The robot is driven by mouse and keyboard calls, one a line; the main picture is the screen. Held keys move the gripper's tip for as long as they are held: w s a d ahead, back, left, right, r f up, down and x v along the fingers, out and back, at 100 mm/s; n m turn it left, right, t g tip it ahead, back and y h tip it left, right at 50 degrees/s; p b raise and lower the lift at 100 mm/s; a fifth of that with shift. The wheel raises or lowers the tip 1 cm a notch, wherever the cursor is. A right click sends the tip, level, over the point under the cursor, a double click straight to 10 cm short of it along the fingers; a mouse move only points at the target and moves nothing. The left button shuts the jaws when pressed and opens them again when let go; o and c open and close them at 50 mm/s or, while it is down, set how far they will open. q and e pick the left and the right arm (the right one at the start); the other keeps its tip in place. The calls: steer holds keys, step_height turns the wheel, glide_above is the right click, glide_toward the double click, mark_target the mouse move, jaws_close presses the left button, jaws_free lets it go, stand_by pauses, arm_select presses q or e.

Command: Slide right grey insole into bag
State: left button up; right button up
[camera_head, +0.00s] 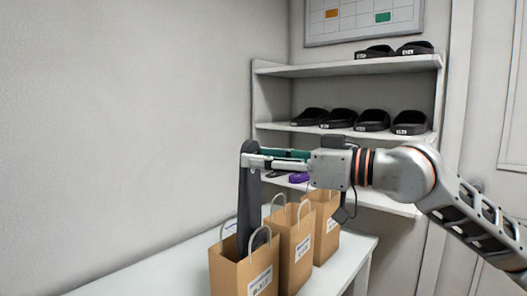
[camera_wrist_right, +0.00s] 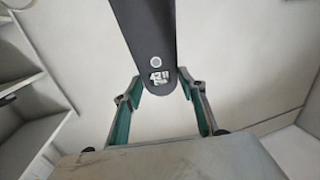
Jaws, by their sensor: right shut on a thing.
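A dark grey insole (camera_head: 250,200) hangs upright above the nearest brown paper bag (camera_head: 232,277). Its lower end reaches down into the bag's opening between the handles, and the bag's front wall hides the tip. My right gripper (camera_head: 250,161) comes in from the right and is shut on the insole's upper end. In the right wrist view the insole (camera_wrist_right: 148,35) lies between the fingertips of the right gripper (camera_wrist_right: 160,86), with a small hole and white print near its end. My left gripper is not in view.
Two more paper bags, a middle one (camera_head: 296,250) and a far one (camera_head: 327,230), stand in a row behind on the white table (camera_head: 150,276). A shelf unit (camera_head: 345,67) holds several black shoes. A purple item (camera_head: 299,178) lies lower. The table's left is clear.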

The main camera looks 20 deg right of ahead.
mark_target(252, 203)
steer(key=shift+w+f+b, duration=0.1)
steer(key=shift+f+b, duration=1.05)
steer(key=shift+f, duration=1.85)
steer(key=shift+f+b, duration=0.8)
steer(key=shift+f, duration=1.15)
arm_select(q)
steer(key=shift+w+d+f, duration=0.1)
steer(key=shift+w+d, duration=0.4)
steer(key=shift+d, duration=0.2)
arm_select(e)
steer(key=shift+f, duration=0.5)
steer(key=o, duration=1.1)
steer(key=shift+o, duration=0.2)
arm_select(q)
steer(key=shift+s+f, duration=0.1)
